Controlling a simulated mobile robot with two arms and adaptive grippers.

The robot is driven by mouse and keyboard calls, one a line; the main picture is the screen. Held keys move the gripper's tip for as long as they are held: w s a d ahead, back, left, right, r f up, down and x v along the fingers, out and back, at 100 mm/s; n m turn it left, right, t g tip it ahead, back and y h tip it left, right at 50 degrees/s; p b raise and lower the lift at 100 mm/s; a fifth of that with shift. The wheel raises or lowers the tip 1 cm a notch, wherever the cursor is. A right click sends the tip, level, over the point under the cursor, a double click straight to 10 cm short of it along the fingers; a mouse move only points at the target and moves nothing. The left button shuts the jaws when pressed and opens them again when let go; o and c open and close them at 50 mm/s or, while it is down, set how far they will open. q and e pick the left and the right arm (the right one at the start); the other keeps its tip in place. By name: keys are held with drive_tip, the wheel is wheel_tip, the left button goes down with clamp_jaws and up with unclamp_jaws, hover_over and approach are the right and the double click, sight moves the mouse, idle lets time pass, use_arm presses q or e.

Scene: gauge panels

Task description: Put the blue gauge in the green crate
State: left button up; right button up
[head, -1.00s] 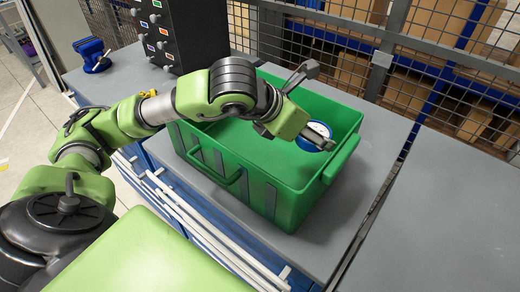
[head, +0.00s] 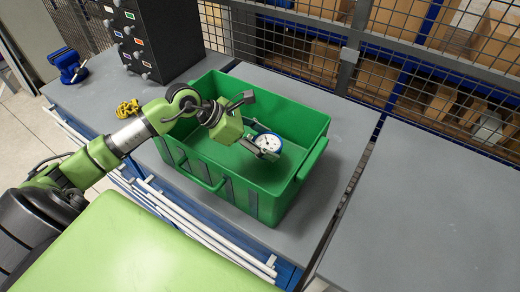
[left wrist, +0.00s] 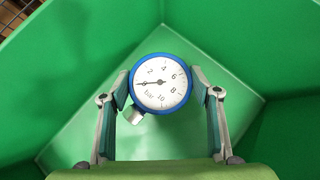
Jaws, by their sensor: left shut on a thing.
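The blue gauge (head: 267,142) has a blue rim and a white dial. My left gripper (head: 262,141) is shut on it and holds it inside the opening of the green crate (head: 248,198). In the left wrist view the gauge (left wrist: 161,83) sits between the two fingers of the left gripper (left wrist: 163,88), dial facing the camera, with the crate walls (left wrist: 240,45) around it. I cannot tell whether the gauge touches the crate floor. My right gripper is not in view.
The crate stands on a grey bench (head: 345,125). A yellow item (head: 127,108), a blue vise (head: 68,65) and a dark drawer cabinet (head: 155,38) are at the left. A wire mesh fence (head: 330,45) runs behind. The bench to the right is clear.

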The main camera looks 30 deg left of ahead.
use_arm(q)
wheel_tip(320, 180, down, 4)
drive_tip(key=shift+r+p, duration=0.1)
drive_tip(key=shift+p, duration=0.45)
drive_tip(key=shift+f, duration=0.7)
drive_tip(key=o, duration=1.3)
drive_tip(key=shift+o, duration=0.2)
